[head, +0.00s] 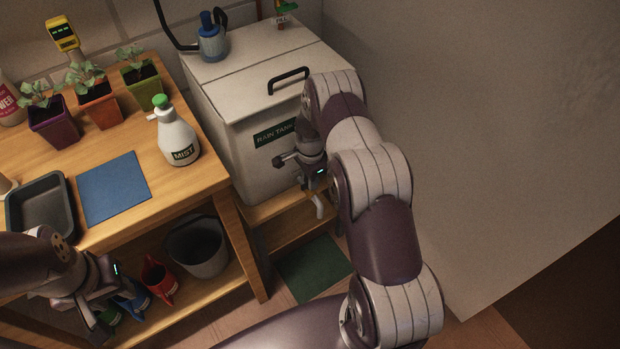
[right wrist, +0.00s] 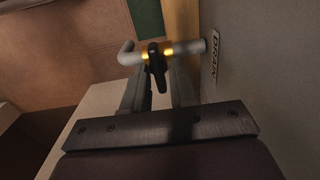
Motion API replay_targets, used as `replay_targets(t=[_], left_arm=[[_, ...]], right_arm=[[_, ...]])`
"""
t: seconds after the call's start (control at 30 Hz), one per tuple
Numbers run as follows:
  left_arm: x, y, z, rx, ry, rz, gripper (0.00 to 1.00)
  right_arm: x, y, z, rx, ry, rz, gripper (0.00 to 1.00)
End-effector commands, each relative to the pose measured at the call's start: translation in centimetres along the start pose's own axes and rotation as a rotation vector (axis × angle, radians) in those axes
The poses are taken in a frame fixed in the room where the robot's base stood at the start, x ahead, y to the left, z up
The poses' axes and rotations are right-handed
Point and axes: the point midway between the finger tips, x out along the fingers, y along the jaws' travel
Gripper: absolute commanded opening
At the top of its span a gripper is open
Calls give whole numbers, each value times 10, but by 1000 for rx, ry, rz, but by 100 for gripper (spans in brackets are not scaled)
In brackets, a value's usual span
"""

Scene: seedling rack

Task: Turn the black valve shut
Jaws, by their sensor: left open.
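The black valve (right wrist: 156,66) is a small lever on a grey pipe (right wrist: 133,57) with brass-coloured collars, in the right wrist view. The lever lies crosswise to the pipe. My right gripper (right wrist: 161,80) is at the lever, with one finger on each side of its near end. A slight gap seems to show beside the lever, so the fingers look open around it. In the head view my right gripper (head: 314,183) is low at the rain tank (head: 240,150), above the bent spout (head: 318,206), and hides the valve. My left gripper (head: 98,312) is open and empty near the bench's lower shelf.
A DRAIN label (right wrist: 215,58) is on the tank wall beside the pipe. The tank stands on a low wooden stand (head: 285,232) above a green mat (head: 314,268). The wooden bench (head: 180,188) with seedling pots and a mist bottle (head: 178,138) stands left; a pale wall (head: 480,120) rises right.

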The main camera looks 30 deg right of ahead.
Motion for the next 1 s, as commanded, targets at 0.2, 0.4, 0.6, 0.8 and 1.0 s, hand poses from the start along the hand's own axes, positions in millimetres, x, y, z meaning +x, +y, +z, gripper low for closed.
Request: replay_targets(t=[0.2, 0.4, 0.6, 0.8, 1.0], left_arm=[[0, 0, 0, 0, 0, 0, 43], [-2, 0, 0, 0, 0, 0, 43], [-9, 0, -1, 0, 0, 0, 43], [-12, 0, -1, 0, 0, 0, 43], [-13, 0, -2, 0, 0, 0, 43]], right_arm=[[1, 1, 0, -2, -1, 3, 37], [-12, 0, 0, -2, 0, 0, 37], [-65, 0, 0, -2, 1, -2, 37], [-110, 0, 0, -1, 0, 0, 37], [-126, 1, 0, -1, -1, 3, 37]])
